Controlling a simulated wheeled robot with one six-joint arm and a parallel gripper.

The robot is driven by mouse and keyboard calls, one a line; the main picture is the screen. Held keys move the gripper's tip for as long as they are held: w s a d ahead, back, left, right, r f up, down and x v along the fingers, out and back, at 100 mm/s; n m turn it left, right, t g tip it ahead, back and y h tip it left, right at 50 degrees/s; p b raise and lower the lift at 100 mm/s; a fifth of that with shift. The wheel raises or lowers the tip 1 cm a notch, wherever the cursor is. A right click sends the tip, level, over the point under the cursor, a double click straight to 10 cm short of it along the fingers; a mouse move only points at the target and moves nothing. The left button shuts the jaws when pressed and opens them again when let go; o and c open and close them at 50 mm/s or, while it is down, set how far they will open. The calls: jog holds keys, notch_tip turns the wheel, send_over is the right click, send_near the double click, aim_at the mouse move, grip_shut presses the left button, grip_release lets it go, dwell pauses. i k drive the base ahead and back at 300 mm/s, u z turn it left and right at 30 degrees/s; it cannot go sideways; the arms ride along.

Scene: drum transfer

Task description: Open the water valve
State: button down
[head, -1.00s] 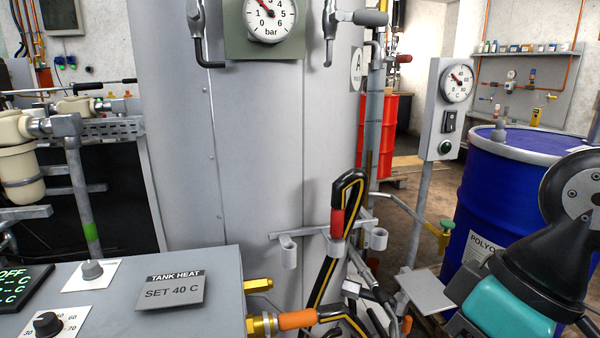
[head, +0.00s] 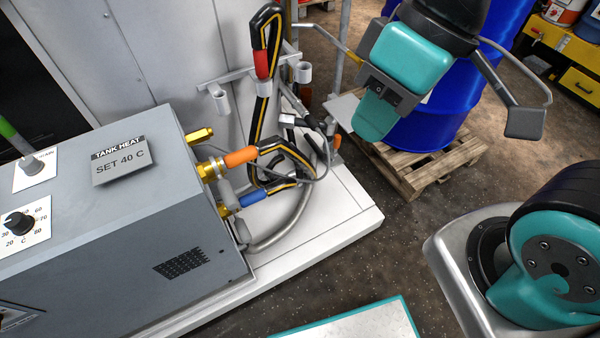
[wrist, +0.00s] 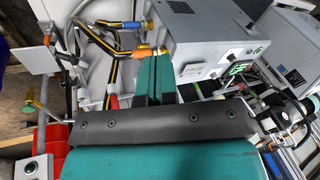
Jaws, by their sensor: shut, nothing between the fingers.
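No part in view is labelled as the water valve. A small yellow-green fitting on a pipe (wrist: 33,103) shows at the left of the wrist view and may be a valve; its handle position is too small to tell. In the head view, a yellow piece (head: 353,58) shows beside my gripper, partly hidden by it. My gripper (head: 372,122) points downward at the upper middle, in front of the blue drum. In the wrist view, its teal fingers (wrist: 158,75) are together and empty, and they cover part of the hoses and the grey heater box behind.
The grey tank heat box (head: 150,210) has brass fittings, an orange-sleeved hose (head: 241,157) and a blue-sleeved hose (head: 250,197). A black-yellow hose (head: 262,90) hangs on a holder. The blue drum (head: 440,130) stands on a wooden pallet (head: 430,168). Dark floor (head: 385,265) is open.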

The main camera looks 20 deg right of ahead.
aim_at(299, 171)
jog(key=z, duration=0.9)
jog(key=k, duration=0.65)
jog(key=u, duration=0.8)
jog(key=i, duration=0.35)
jog(key=z, duration=0.05)
